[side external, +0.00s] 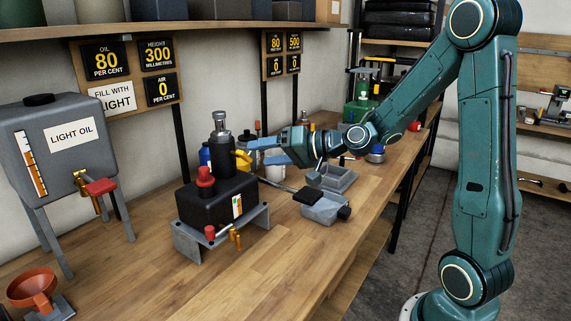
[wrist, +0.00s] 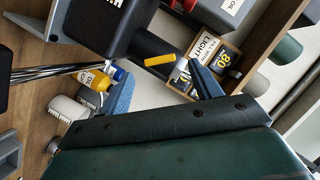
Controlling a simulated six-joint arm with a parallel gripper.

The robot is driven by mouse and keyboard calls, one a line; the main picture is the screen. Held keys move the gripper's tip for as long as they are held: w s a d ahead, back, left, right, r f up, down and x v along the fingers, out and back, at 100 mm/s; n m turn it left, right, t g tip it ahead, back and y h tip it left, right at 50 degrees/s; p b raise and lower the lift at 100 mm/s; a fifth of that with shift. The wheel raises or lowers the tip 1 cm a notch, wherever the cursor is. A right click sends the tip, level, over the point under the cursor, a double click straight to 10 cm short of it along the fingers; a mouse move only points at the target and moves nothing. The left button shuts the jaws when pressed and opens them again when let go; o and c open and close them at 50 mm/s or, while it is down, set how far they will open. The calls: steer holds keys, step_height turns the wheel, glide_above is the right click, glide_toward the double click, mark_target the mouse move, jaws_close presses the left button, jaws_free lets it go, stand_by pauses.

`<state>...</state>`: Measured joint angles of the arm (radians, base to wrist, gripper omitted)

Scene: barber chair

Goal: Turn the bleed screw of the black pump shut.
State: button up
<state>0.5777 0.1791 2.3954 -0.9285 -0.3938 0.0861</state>
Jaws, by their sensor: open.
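The black pump (side external: 215,203) sits on a grey metal stand (side external: 262,218) on the bench, with an upright black cylinder (side external: 229,160) on it. A yellow tab (side external: 243,156) sticks out of the cylinder's right side; it also shows in the wrist view (wrist: 160,60). Red knobs are on the pump's top (side external: 205,180) and low at its front (side external: 210,232). No label tells which part is the bleed screw. My gripper (side external: 257,152) is open and empty, its blue fingers pointing at the cylinder, just right of the yellow tab. The wrist view shows the tab ahead, between the finger directions, apparently untouched.
A grey oil tank (side external: 60,150) with a red-handled tap stands at left, above an orange funnel (side external: 32,287). Grey trays (side external: 335,180) lie right of the pump. Bottles stand behind it.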

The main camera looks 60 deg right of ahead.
mark_target(244, 156)
steer(key=shift+x, duration=3.1)
steer(key=shift+c, duration=0.2)
steer(key=c, duration=0.9)
